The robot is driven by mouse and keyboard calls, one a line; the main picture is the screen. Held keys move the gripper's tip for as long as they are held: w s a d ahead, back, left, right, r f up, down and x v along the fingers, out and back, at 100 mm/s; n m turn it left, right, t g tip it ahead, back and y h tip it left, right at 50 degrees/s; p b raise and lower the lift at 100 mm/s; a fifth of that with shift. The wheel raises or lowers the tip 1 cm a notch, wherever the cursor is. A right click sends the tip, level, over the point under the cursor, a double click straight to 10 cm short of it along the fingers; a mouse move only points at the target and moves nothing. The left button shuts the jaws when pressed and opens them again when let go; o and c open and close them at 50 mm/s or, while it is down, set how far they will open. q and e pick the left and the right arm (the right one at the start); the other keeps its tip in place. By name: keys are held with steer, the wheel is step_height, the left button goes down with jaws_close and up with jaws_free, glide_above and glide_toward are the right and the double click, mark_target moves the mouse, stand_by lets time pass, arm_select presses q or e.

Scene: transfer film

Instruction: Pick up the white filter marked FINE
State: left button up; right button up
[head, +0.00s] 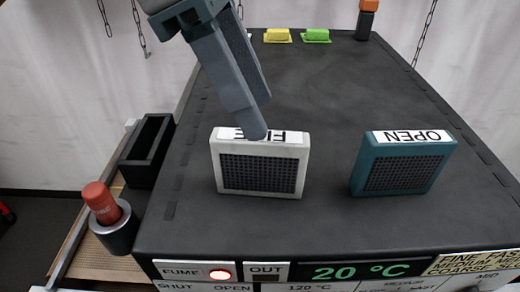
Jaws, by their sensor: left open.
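The white filter (304,168) stands upright on the dark machine top, left of centre, with a dark mesh face. The label on its top edge reads upside down, and my finger hides its middle letters, so I cannot read it whole. My left gripper (261,118) comes down from the upper left with its fingers apart. One fingertip overlaps the top edge of the white filter in the picture; I cannot tell whether it touches. A teal filter (403,171) labelled OPEN stands to the right, apart from the white one. My right gripper is out of view.
Yellow (277,36) and green (316,36) pieces and an orange-topped dark post (367,18) sit at the back. A black open box (148,150) and a red-handled item in a dark cup (112,225) stand left. The front panel reads 20 °C (362,271).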

mark_target(259, 147)
arm_select(q)
steer(key=shift+s+d+f, duration=0.1)
steer(key=shift+d+f, duration=0.1)
steer(key=shift+f, duration=0.25)
steer(key=shift+s+f+p, duration=0.1)
steer(key=shift+f+p, duration=0.25)
steer(key=shift+p, duration=0.25)
steer(key=f, duration=0.1)
steer(key=f+p, duration=0.2)
steer(key=shift+s+d+f, duration=0.15)
steer(key=shift+s+f, duration=0.15)
steer(key=shift+f, duration=0.1)
steer(key=shift+d+f, duration=0.1)
steer(key=shift+f, duration=0.15)
steer(key=shift+d+f, duration=0.1)
steer(key=shift+f, duration=0.05)
steer(key=shift+f+b, duration=0.2)
steer(key=shift+b, duration=0.4)
stand_by(0.3)
